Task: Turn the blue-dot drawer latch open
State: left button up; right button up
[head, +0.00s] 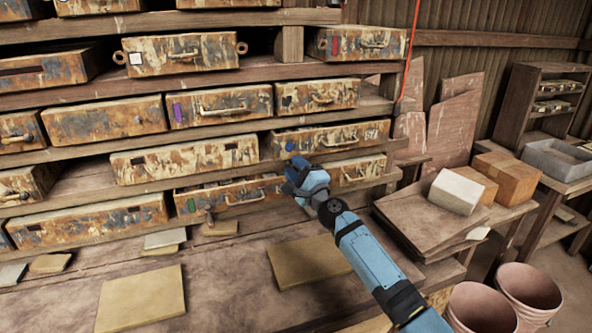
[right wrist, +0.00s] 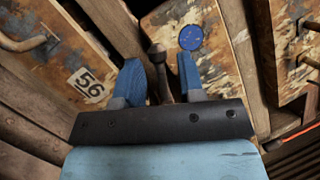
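The blue dot (right wrist: 191,37) is a round blue disc on a rusty, paint-flaked drawer front (right wrist: 222,70) in the right wrist view. The blue-dot drawer (head: 330,137) shows in the head view just above my right gripper (head: 293,170). A dark knobbed latch (right wrist: 157,62) stands left of the dot in the wrist view. The right gripper shows there too (right wrist: 159,80), its two blue fingers apart, one on each side of the latch. Small gaps seem to show beside the latch, and its base is hidden. My left gripper is not in view.
A drawer labelled 56 (right wrist: 87,84) lies left of the latch in the wrist view. Rows of similar drawers (head: 220,107) with handles fill the wooden shelves. Flat tiles (head: 140,298) lie on the bench below. Buckets (head: 527,290) and a low table stand at right.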

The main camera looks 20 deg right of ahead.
grip_shut()
jog(key=n, duration=0.2)
jog(key=f+n+g+y+p, duration=0.1)
jog(key=n, duration=0.1)
jog(key=n+g, duration=0.1)
jog(key=n, duration=0.1)
jog(key=shift+f+p, duration=0.3)
jog(key=shift+p, duration=0.05)
jog(key=shift+a, duration=0.1)
grip_release()
